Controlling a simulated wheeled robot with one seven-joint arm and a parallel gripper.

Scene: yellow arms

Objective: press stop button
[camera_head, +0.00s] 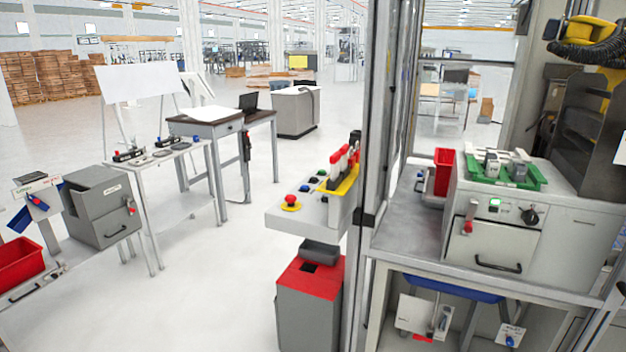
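A control panel (302,221) with a light grey top stands at the middle of the view, left of a metal post. A red mushroom-shaped button on a yellow ring (291,202) sits at its front left corner; it looks like the stop button. Behind it is a small blue button (304,188). Further back are more small buttons, one of them green (322,172). Any lettering on the panel is too small to read. My gripper is not in view.
A grey bin with a red top (311,268) stands below the panel. The metal post (372,180) rises just right of it. A workbench with a grey cabinet (510,240) is at right. Tables (226,125) stand at left. The floor between them and the panel is clear.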

